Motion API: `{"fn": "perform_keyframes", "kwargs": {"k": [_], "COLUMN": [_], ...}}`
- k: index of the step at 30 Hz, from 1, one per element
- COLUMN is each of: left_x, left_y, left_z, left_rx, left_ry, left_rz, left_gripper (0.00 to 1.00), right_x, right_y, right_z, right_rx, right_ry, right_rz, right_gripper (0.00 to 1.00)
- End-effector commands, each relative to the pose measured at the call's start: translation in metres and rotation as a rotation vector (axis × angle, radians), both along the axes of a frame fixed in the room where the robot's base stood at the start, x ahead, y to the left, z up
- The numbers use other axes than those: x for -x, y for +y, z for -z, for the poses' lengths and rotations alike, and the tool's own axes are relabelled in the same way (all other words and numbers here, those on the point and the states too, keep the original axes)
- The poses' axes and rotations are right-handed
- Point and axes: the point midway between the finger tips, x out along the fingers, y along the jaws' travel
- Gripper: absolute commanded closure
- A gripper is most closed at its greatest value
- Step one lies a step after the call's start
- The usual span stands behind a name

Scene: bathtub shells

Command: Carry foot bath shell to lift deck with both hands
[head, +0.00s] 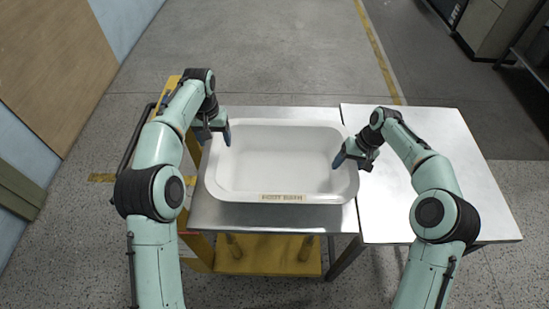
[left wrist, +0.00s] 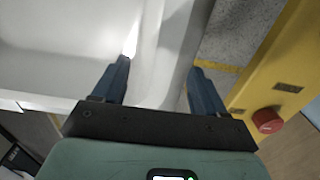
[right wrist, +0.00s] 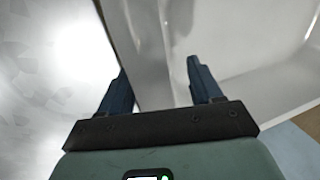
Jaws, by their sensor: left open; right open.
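The foot bath shell (head: 283,160) is a white rectangular basin with a label on its front rim. It rests upright on a metal deck (head: 275,218) over a yellow frame. My left gripper (head: 217,134) is open at the shell's left rim; in the left wrist view its fingers (left wrist: 160,85) straddle the rim (left wrist: 177,60). My right gripper (head: 350,158) is open at the right rim; in the right wrist view its fingers (right wrist: 160,85) lie either side of the shell's wall (right wrist: 150,50). I cannot tell whether the fingers touch the shell.
A bare metal table (head: 430,185) adjoins the deck on the right. The yellow frame (head: 268,258) carries a red button (left wrist: 268,120) on its left side. The floor behind is clear.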

Motion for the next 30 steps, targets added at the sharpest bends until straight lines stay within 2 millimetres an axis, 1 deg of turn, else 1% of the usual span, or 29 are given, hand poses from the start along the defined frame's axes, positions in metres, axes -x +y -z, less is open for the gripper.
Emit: {"fn": "perform_keyframes", "kwargs": {"k": [1, 3, 6, 11, 14, 17, 24, 27, 30], "left_x": [-0.001, -0.001, -0.001, 0.000, 0.000, 0.000, 0.000, 0.000, 0.000], "left_y": [-0.001, -0.001, -0.001, -0.001, -0.001, -0.001, -0.001, -0.001, -0.001], "left_z": [-0.012, -0.025, -0.038, -0.049, -0.051, -0.051, -0.051, -0.051, -0.051], "left_rx": [0.001, 0.002, 0.001, 0.002, 0.002, 0.002, 0.002, 0.002, 0.002], "left_ry": [-0.005, -0.004, -0.002, -0.001, 0.002, 0.002, 0.001, 0.001, 0.001], "left_rz": [0.001, 0.002, 0.003, 0.003, 0.003, 0.003, 0.002, 0.002, 0.002], "left_gripper": [0.28, 0.28, 0.28, 0.28, 0.28, 0.28, 0.28, 0.28, 0.28], "right_x": [0.000, 0.000, 0.000, 0.000, -0.001, -0.001, -0.002, -0.002, -0.002], "right_y": [0.000, 0.000, 0.000, -0.001, -0.003, -0.007, -0.020, -0.025, -0.028], "right_z": [0.000, 0.000, 0.000, -0.001, -0.007, -0.021, -0.071, -0.090, -0.103], "right_rx": [0.000, 0.001, 0.001, 0.001, 0.002, 0.002, 0.001, 0.002, 0.001], "right_ry": [0.000, 0.000, 0.000, -0.001, -0.003, -0.004, -0.006, -0.005, -0.003], "right_rz": [0.000, 0.001, 0.001, 0.001, 0.002, 0.002, 0.002, 0.002, 0.002], "right_gripper": [0.36, 0.36, 0.36, 0.36, 0.36, 0.36, 0.36, 0.36, 0.36]}}
